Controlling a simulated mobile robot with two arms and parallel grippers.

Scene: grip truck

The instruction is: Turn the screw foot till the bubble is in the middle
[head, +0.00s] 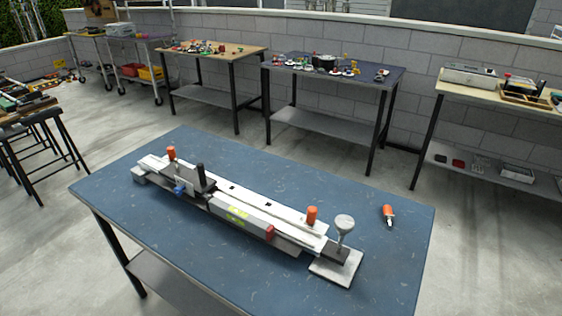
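A long white and grey rail (262,204) lies diagonally across the blue-topped table (380,285). A grey bar along its near side bears yellow-green patches (238,213) and a red end piece (269,232). Which patch is the vial, and where the bubble sits, is too small to tell. Orange upright handles (171,153) stand near both rail ends. Neither of my grippers is in view.
An orange-handled tool (388,212) lies on the table right of the rail. A black upright lever (200,172) and a small blue part (179,189) sit on the rail's left half. The table's near left and far right areas are clear. Other benches stand along the wall.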

